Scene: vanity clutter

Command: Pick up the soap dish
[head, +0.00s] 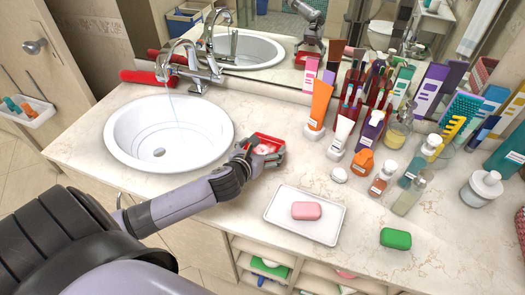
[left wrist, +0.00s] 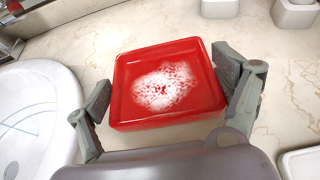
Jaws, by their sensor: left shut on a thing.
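The soap dish (head: 270,139) is a small red square dish with white residue inside, right of the basin on the marble counter. It also fills the middle of the left wrist view (left wrist: 166,85). My left gripper (head: 262,152) is shut on it, with one finger on each side, as the left wrist view (left wrist: 168,93) shows. The gripper hides part of the dish in the head view. I cannot tell whether the dish touches the counter. My right gripper is not in view.
The basin (head: 122,131) is left of the dish, with a running faucet (head: 190,68). A white tray (head: 279,232) with a pink soap (head: 306,211) is in front. A green soap (head: 396,238) lies to its right. Bottles, tubes and brushes crowd the right back.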

